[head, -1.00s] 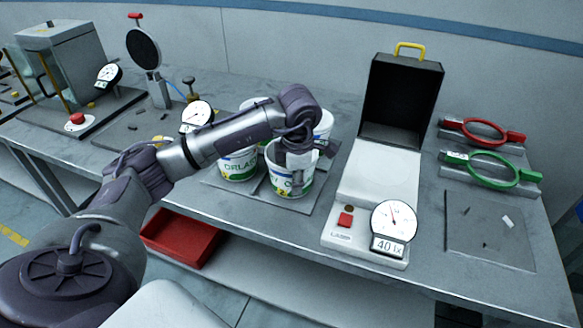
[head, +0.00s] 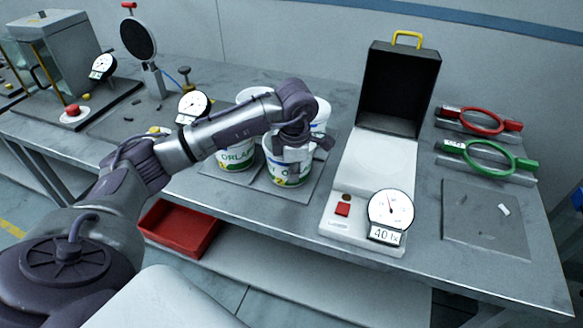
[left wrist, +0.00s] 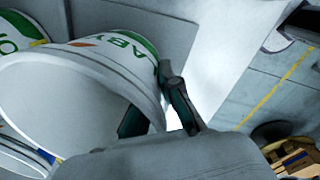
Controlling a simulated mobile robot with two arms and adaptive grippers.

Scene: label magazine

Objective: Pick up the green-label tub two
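The green-label tub two (head: 289,172) is a white open tub with green print and a yellow patch marked 2. It stands at the front right of a cluster of similar tubs. My left gripper (head: 293,150) is over its near right rim and hides part of it. In the left wrist view, the tub (left wrist: 105,72) shows its open mouth and green letters. The fingers of my left gripper (left wrist: 155,108) are apart around the rim, one by the inside and one by the outer wall. Whether they touch it is unclear. My right gripper is not in view.
Other tubs, one with ORLAB print (head: 237,155), stand close to the left and behind. A light box (head: 380,165) with a dial gauge (head: 391,209) stands to the right. Green (head: 487,158) and red (head: 482,121) ring tools lie beyond it. A red bin (head: 180,229) sits below.

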